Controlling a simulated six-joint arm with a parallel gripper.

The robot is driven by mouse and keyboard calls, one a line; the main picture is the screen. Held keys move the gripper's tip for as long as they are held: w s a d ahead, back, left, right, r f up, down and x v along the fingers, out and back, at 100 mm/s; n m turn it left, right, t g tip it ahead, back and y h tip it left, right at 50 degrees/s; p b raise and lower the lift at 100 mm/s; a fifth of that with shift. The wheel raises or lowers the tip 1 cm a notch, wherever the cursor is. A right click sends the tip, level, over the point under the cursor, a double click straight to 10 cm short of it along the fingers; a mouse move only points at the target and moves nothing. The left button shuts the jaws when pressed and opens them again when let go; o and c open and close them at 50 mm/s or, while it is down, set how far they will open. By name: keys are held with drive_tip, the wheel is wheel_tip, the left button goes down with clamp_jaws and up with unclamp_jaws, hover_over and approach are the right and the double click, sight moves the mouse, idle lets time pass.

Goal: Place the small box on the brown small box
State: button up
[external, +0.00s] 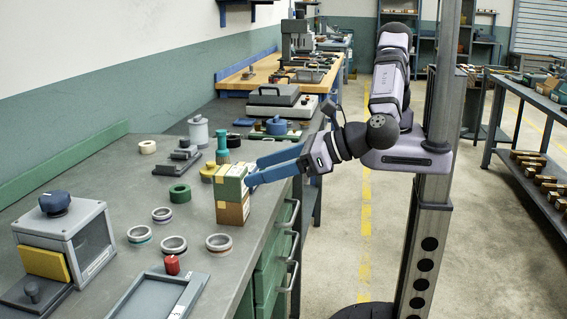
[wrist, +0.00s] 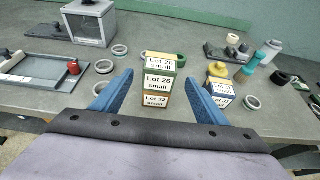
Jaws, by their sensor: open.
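The small box (external: 230,183) is green with pale labels and sits upright on the brown small box (external: 233,211) near the bench's front edge. In the wrist view the upper box (wrist: 159,82) reads "Lot 26 small" and the brown one (wrist: 156,101) below it reads "Lot 32 small". The two look roughly aligned. My gripper (external: 253,173) has blue fingers and is open, its tips close to the green box. In the wrist view the fingers stand apart on either side of the stack, with a visible gap on each side.
Several metal rings (external: 174,245) and a green ring (external: 180,193) lie left of the stack. A grey machine with a blue knob (external: 64,240) and a tray with a red knob (external: 160,295) stand nearer. Another labelled box (wrist: 220,92) stands right of the stack.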

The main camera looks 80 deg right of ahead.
drive_tip(key=shift+v, duration=1.85)
